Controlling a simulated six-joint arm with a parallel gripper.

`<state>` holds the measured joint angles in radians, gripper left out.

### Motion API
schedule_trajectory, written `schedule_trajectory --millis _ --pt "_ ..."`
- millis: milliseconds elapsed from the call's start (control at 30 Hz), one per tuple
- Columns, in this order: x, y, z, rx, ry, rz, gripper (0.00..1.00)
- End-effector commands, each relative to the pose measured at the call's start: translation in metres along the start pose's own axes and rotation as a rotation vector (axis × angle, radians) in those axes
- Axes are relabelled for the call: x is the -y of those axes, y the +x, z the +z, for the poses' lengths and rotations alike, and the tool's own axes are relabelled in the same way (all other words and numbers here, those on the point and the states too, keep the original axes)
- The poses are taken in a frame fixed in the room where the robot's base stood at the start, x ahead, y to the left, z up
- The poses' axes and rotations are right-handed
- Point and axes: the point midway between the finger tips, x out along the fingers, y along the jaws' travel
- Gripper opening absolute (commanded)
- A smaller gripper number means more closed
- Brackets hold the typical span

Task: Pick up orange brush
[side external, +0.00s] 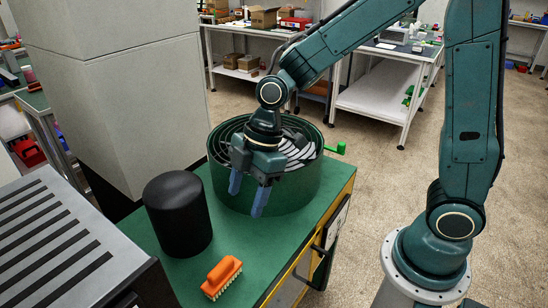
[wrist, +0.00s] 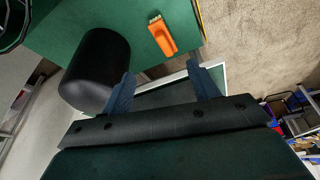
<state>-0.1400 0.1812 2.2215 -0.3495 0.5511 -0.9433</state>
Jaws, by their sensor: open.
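The orange brush (side external: 221,276) lies on the green table top (side external: 228,238) near its front edge, with pale bristles along its lower side. It also shows in the wrist view (wrist: 162,37), above the gap between the fingers. My gripper (side external: 247,202) has two blue fingers that point down and stand apart with nothing between them. It is above the table, behind the brush in the side view and clear of it. In the wrist view my gripper (wrist: 163,85) is also open and empty.
A black cylinder (side external: 177,214) stands left of the brush; the wrist view shows it too (wrist: 97,70). A round green slotted container (side external: 290,190) stands behind my gripper. A grey slatted surface (side external: 60,240) is at the left. Bare table lies between brush and container.

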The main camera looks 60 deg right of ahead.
Motion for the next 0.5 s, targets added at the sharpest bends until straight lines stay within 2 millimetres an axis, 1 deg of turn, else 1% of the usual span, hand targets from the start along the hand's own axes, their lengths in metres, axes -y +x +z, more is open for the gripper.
schedule_trajectory --millis 33,200,333,500 --pt "-0.001 0.013 -0.003 -0.004 -0.037 -0.025 0.60" --pt "-0.003 0.045 -0.012 -0.033 -0.160 -0.081 0.60" --pt "-0.003 0.061 -0.016 -0.050 -0.221 -0.107 0.60" --pt "-0.003 0.070 -0.018 -0.061 -0.254 -0.119 0.60"
